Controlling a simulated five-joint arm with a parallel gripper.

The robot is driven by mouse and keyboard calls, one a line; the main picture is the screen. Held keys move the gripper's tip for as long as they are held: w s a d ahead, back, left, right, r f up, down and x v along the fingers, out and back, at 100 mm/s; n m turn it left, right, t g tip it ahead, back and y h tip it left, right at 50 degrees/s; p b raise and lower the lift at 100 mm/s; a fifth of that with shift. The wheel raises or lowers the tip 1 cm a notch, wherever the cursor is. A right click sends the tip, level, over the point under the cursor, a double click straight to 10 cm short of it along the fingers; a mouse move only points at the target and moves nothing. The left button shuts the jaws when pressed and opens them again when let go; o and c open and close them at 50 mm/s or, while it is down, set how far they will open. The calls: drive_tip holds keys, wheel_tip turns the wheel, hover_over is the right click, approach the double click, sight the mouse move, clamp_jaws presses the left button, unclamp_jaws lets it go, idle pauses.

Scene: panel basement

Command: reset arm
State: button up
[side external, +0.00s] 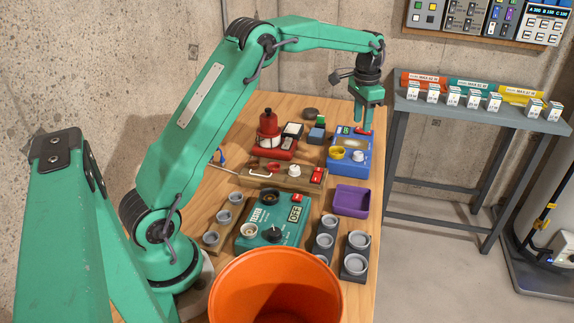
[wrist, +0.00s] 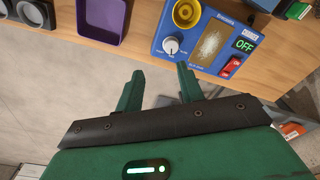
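My gripper (side external: 366,112) hangs from my arm at the far right part of the wooden bench (side external: 292,103), pointing down. In the wrist view my gripper (wrist: 160,72) has its two green fingers spread apart, with nothing between them. Just beyond the fingertips is a blue device (wrist: 190,55) with a yellow cup (wrist: 187,13), a white knob (wrist: 171,45), a red switch (wrist: 231,67) and a display reading OFF (wrist: 244,44). In the side view the gripper overlaps the far right corner of this blue device (side external: 345,170); contact cannot be told.
A purple tray (side external: 351,201), a teal tester reading OFF (side external: 270,234), a red device with a bottle (side external: 268,135) and grey cup holders (side external: 355,255) crowd the bench. An orange bucket (side external: 275,280) stands in front. A grey side table (side external: 470,116) with several small boxes is at right.

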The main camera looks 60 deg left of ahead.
drive_tip(key=s+d+r+n+t, duration=0.1)
drive_tip(key=s+d+r, duration=0.3)
drive_tip(key=s+r, duration=0.3)
drive_tip(key=s+d+r+t, duration=0.2)
drive_tip(key=s+d+r, duration=0.25)
drive_tip(key=s, duration=0.45)
drive_tip(key=s+d+f+t, duration=0.1)
drive_tip(key=s+d+f, duration=0.1)
drive_tip(key=s, duration=0.7)
drive_tip(key=s+d+f+n+t, duration=0.1)
drive_tip(key=s+f, duration=0.1)
drive_tip(key=s, duration=0.7)
drive_tip(key=shift+s+d+f, duration=0.25)
drive_tip(key=shift+s+d, duration=0.1)
